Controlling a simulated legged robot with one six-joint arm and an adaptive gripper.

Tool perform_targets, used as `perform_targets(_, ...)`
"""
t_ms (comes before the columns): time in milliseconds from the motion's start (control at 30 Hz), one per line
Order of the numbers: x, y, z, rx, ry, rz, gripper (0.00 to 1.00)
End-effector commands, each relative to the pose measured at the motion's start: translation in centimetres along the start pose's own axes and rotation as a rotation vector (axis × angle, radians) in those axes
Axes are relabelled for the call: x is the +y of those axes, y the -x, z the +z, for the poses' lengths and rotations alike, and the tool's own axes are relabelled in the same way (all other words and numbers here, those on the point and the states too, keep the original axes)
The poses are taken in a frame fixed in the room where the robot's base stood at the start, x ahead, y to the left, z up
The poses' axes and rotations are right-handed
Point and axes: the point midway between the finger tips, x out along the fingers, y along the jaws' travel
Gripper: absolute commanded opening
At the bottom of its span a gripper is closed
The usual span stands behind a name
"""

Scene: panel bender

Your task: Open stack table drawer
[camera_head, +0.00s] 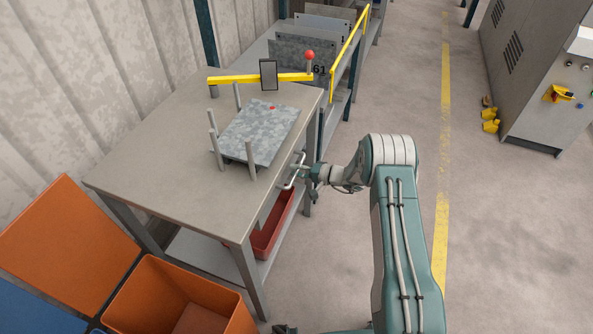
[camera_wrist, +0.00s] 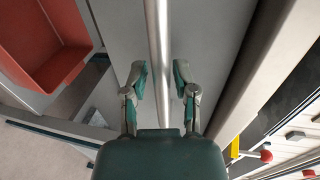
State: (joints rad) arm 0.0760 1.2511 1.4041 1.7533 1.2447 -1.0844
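The stack table (camera_head: 150,140) has a grey top with a metal sheet (camera_head: 262,133) between upright posts. Its drawer front (camera_wrist: 215,40) is a grey face under the tabletop's right edge. A pale bar handle (camera_head: 293,171) sticks out from that face. My gripper (camera_head: 306,178) is at the handle. In the wrist view my gripper (camera_wrist: 160,75) is open, with one finger on each side of the handle bar (camera_wrist: 159,50). Gaps show between the bar and both fingers. The drawer looks shut.
A red bin (camera_head: 270,238) sits on the shelf below the drawer. Orange bins (camera_head: 180,295) stand at the lower left. A yellow bar with a red knob (camera_head: 309,55) is at the table's back. Open floor (camera_head: 500,220) lies to the right, before a grey cabinet (camera_head: 535,75).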

Motion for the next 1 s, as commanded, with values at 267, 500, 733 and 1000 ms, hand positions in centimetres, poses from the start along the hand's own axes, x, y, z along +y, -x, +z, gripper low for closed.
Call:
perform_targets(267,0.1,0.0,0.0,0.000,-0.001,0.002,0.00)
perform_targets(500,0.4,1.2,-0.1,0.003,-0.003,0.003,0.00)
perform_targets(733,1.3,5.2,-0.1,0.005,-0.005,0.004,0.00)
perform_targets(1000,2.9,12.4,-0.1,0.007,-0.007,0.005,0.00)
